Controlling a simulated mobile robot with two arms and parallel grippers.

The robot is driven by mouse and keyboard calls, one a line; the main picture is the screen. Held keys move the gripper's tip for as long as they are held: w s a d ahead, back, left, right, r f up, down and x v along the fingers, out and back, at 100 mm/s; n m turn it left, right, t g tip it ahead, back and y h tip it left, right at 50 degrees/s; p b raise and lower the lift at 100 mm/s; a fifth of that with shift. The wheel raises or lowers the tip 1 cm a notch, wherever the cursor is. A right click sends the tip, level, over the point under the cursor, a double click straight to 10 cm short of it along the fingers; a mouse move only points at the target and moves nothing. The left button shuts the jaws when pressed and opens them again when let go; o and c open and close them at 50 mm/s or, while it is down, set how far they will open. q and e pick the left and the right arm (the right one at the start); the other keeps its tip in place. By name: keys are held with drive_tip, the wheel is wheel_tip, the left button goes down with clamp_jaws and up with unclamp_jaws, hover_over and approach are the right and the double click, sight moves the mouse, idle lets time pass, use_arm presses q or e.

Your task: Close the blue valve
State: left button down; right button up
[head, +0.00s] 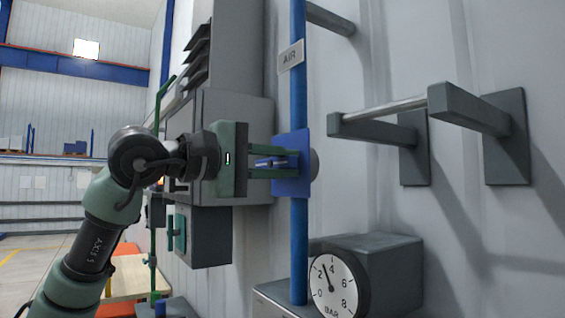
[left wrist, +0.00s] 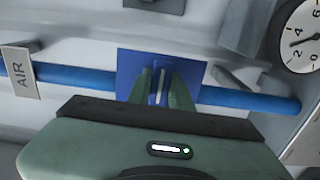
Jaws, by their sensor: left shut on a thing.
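The blue valve (head: 304,146) is a square blue plate on a vertical blue pipe (head: 299,235) marked AIR. The plate also shows in the left wrist view (left wrist: 127,65). My left gripper (head: 280,163) reaches it from the left, with its green fingers pointing at the plate. The fingers are shut on the valve's small handle (head: 265,163). In the left wrist view the handle shows as a thin pale strip (left wrist: 159,88) between the fingertips (left wrist: 161,90), running across the pipe. The fingers hide part of the handle. My right gripper is not in view.
A round pressure gauge (head: 334,286) sits right of the pipe's foot, its needle near 2. Grey brackets with a metal bar (head: 385,110) stick out of the wall at the right. A grey cabinet (head: 255,110) stands behind my gripper.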

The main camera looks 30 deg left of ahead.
sight(280, 164)
use_arm(q)
drive_tip(key=c, duration=1.3)
unclamp_jaws()
drive_tip(key=shift+w, duration=0.15)
drive_tip(key=b+v, duration=0.2)
drive_tip(key=v, duration=0.4)
drive_tip(key=shift+s+a+f+b, duration=0.15)
drive_tip(key=shift+s+b, duration=0.15)
drive_tip(key=shift+b, duration=0.1)
drive_tip(key=shift+s+a, duration=0.2)
drive_tip(key=shift+s, duration=0.35)
